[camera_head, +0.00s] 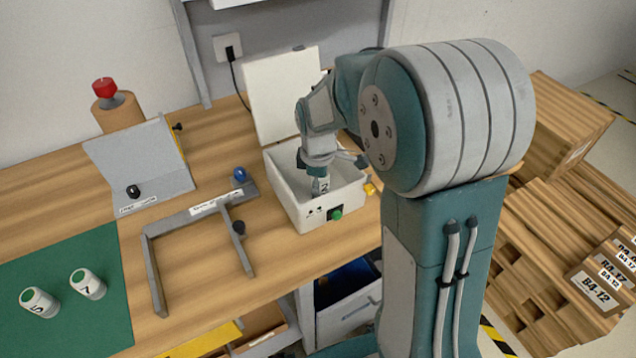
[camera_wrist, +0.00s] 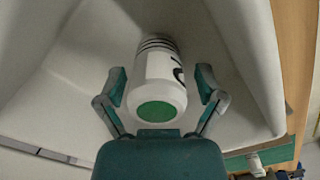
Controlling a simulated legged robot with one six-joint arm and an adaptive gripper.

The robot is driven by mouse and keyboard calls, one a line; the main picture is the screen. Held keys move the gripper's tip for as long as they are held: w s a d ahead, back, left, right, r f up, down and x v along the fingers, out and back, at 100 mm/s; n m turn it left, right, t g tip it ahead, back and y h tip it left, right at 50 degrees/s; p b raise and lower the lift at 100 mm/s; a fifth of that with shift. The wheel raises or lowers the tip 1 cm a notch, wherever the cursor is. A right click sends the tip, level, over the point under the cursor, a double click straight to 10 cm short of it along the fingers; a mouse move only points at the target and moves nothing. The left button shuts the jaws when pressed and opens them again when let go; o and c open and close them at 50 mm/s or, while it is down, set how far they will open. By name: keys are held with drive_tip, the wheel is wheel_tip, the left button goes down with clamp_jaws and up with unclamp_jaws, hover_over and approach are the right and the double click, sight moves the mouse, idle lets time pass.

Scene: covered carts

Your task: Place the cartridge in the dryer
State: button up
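The dryer (camera_head: 290,205) is a white box on the bench with its lid (camera_head: 283,95) raised and a green button on its front. A white cartridge (camera_head: 322,187) marked 2 is inside the dryer, below my gripper (camera_head: 320,170). In the wrist view the cartridge (camera_wrist: 160,75) has a green end cap facing the camera and lies between the two fingers of my gripper (camera_wrist: 162,88). The fingers are spread, with a gap on each side of the cartridge. Its contact with the dryer floor is hard to make out.
Two more cartridges, marked 5 (camera_head: 40,303) and 7 (camera_head: 88,284), stand on a green mat (camera_head: 75,325) at left. A grey frame (camera_head: 155,270) with knobs lies left of the dryer. A grey angled panel (camera_head: 140,165) and a red button (camera_head: 104,88) stand behind it.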

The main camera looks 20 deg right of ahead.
drive_tip(key=shift+r, duration=0.15)
wheel_tip(320, 180, up, 11)
drive_tip(key=shift+r, duration=0.1)
drive_tip(key=shift+s+r, duration=0.2)
drive_tip(key=shift+r, duration=0.35)
drive_tip(key=s+r+m+t, duration=0.2)
drive_tip(key=s+m, duration=0.4)
drive_tip(key=s, duration=0.3)
drive_tip(key=s+r+m+t, duration=0.1)
drive_tip(key=s+m+t, duration=0.2)
drive_tip(key=s+m, duration=0.4)
drive_tip(key=s, duration=0.3)
drive_tip(key=shift+s+r+t, duration=0.25)
drive_tip(key=shift+r+t, duration=0.05)
drive_tip(key=shift+r, duration=0.05)
drive_tip(key=shift+c, duration=0.4)
